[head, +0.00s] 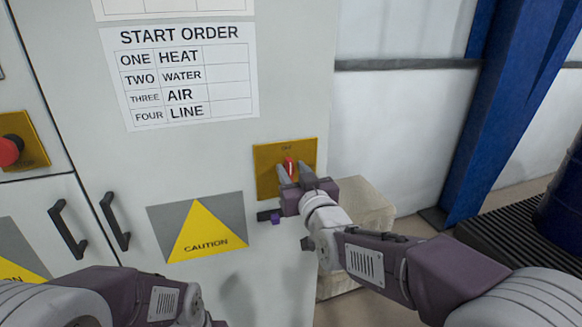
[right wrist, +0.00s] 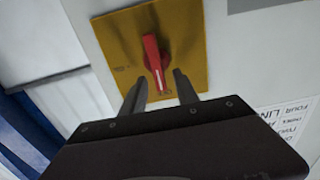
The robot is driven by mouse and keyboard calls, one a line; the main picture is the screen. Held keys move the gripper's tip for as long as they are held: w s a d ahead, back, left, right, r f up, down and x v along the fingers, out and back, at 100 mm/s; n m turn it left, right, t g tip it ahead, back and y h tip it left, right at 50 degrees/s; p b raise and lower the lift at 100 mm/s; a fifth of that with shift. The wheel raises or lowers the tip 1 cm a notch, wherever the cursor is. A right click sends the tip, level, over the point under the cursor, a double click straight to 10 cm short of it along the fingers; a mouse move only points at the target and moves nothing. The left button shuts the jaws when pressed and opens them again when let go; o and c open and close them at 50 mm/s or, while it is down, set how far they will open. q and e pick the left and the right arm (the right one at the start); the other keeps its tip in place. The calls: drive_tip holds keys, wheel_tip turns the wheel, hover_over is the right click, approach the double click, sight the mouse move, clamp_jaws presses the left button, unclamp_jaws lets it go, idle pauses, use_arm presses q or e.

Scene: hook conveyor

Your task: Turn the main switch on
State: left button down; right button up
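The main switch is a red handle (head: 289,165) on a yellow plate (head: 265,180) on the grey cabinet. In the right wrist view the handle (right wrist: 152,58) shows a white line towards its lower end, near a small label too blurred to read. My right gripper (head: 294,173) is at the plate. In the right wrist view its fingers (right wrist: 157,82) are apart, one on each side of the handle's lower end, with gaps visible. I cannot tell how deep the handle sits between them. My left arm shows at the bottom left of the head view; its gripper is out of frame.
A START ORDER sheet (head: 182,72) hangs on the cabinet, above a caution sign (head: 205,230). Black door handles (head: 68,228) and a red button (head: 10,151) are at left. A pale block (head: 368,205) stands behind my right gripper. A blue column (head: 505,100) is at right.

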drive_tip(key=shift+w+a, duration=0.15)
drive_tip(key=shift+w, duration=0.3)
drive_tip(key=shift+r, duration=0.1)
clamp_jaws()
